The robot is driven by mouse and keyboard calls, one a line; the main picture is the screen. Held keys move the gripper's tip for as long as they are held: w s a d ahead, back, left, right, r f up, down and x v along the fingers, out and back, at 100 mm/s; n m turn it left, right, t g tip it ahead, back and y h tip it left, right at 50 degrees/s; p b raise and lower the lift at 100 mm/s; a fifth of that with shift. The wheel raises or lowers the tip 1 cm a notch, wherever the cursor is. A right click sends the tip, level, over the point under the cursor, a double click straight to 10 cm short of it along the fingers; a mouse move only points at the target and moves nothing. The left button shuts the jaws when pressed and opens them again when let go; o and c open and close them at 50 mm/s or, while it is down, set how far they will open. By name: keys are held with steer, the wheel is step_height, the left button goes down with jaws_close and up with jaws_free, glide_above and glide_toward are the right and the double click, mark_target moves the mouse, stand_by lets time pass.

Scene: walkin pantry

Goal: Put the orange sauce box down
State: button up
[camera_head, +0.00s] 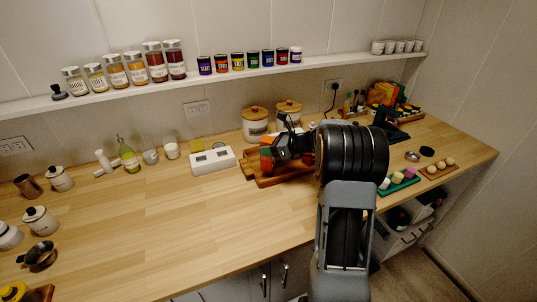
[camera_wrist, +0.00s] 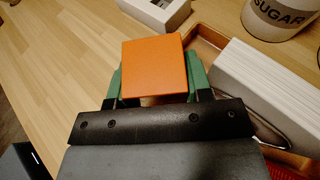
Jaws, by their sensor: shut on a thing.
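The orange sauce box (camera_wrist: 155,66) is between the green-tipped fingers of my gripper (camera_wrist: 155,88) in the wrist view, with its flat orange face toward the camera. My gripper is shut on it. In the head view my gripper (camera_head: 284,150) is over or beside the left part of a wooden tray (camera_head: 264,183) on the counter. My arm hides much of that area. The box's underside is hidden, so I cannot tell whether it touches anything.
A white ribbed object (camera_wrist: 262,95) lies close right of the box, by the tray. A white slotted device (camera_head: 212,160) stands left of the tray. Lidded canisters (camera_head: 255,124) stand behind it.

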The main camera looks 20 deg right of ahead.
steer(key=shift+w+d+f, duration=0.1)
steer(key=shift+f, duration=0.8)
steer(key=shift+w+d+f, duration=0.1)
steer(key=shift+f, duration=0.8)
steer(key=shift+f, duration=0.2)
steer(key=o, duration=0.7)
steer(key=shift+s+d+r, duration=0.15)
steer(key=shift+r, duration=0.15)
steer(key=b+v, duration=0.1)
steer(key=v, duration=1)
steer(key=s+a+n+g+h, duration=0.3)
steer(key=s+a+n+g, duration=0.45)
steer(key=a+n, duration=0.6)
steer(key=s+a+n+h, duration=0.1)
steer(key=s+n+h, duration=0.1)
steer(key=s+n, duration=0.2)
steer(key=s+a+n+t+h, duration=0.1)
steer(key=s+a+n+h, duration=0.1)
steer(key=s+n, duration=0.3)
steer(key=s+a+n+t+h, duration=0.1)
steer(key=s+a+n+h, duration=0.1)
steer(key=s+n, duration=0.2)
steer(key=shift+s+f+n, duration=0.15)
steer(key=shift+s+n, duration=0.2)
